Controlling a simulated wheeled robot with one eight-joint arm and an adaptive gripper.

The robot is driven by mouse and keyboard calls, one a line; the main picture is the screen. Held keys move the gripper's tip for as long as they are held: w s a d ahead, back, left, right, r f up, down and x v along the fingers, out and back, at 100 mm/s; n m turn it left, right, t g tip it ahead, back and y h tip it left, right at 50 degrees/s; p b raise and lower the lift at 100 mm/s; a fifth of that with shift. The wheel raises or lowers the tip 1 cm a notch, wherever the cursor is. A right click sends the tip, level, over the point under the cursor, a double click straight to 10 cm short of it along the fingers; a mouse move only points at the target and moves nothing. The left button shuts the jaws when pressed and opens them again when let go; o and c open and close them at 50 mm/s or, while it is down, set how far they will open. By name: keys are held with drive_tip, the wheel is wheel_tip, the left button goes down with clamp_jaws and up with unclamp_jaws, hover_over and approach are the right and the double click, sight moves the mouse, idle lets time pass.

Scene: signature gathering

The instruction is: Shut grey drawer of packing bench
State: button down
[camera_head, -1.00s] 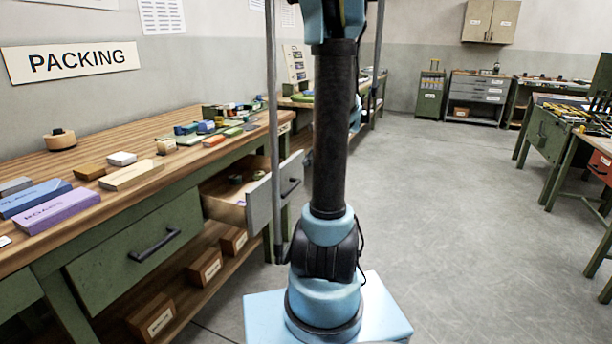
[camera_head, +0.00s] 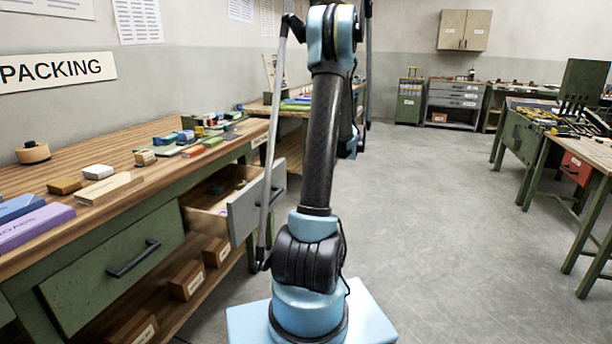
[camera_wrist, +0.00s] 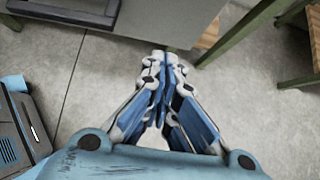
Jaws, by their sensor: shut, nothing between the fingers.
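The packing bench (camera_head: 225,153) runs along the left in the head view. Its grey drawer (camera_head: 243,213) stands pulled out, with small items inside. A thin rod of my arm crosses in front of the drawer front. In the wrist view my gripper (camera_wrist: 163,62) is shut and empty, pointing at the lower edge of a grey panel (camera_wrist: 175,18) that looks like the drawer front. A dark bar (camera_wrist: 65,12), apparently its handle, lies to the left. I cannot tell whether the fingertips touch the panel. The head view does not show my gripper.
A green drawer (camera_head: 115,268) beside the grey one is shut. Labelled wooden boxes (camera_head: 187,281) sit on the lower shelf. Blocks and a tape roll (camera_head: 32,152) lie on the bench top. Open floor (camera_head: 430,220) spreads to the right, up to another bench (camera_head: 520,135).

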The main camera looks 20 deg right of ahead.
drive_tip(key=w+a+f, duration=0.5)
drive_tip(key=a, duration=0.2)
drive_tip(key=shift+w, duration=0.2)
drive_tip(key=shift+r, duration=0.1)
